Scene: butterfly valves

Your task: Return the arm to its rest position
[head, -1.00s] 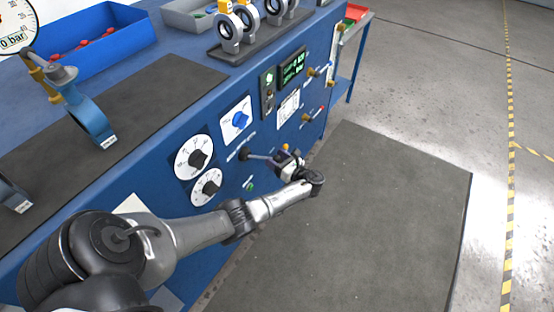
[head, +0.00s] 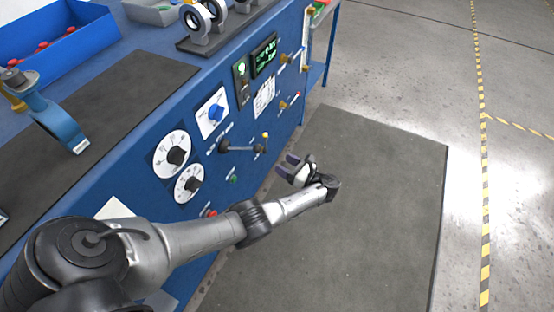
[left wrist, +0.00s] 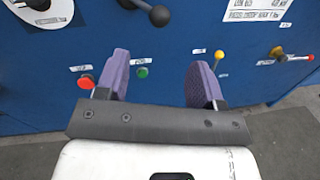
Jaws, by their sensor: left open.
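My left arm (head: 185,243) reaches in from the lower left of the head view. Its gripper (head: 287,165) is off the front of the blue test bench, in the air above the dark floor mat. In the left wrist view my left gripper (left wrist: 160,80) has its two purple fingers spread apart with nothing between them. A black-knobbed lever (head: 242,148) on the panel is near the gripper but apart from it; its knob also shows at the top of the left wrist view (left wrist: 159,15). My right gripper is not in view.
The blue panel (head: 140,185) carries dials (head: 174,155), a blue knob (head: 215,112), red and green buttons and a lit display (head: 264,55). Valves (head: 200,20) and a blue bin (head: 70,45) stand on the bench top. The grey mat (head: 370,200) is clear.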

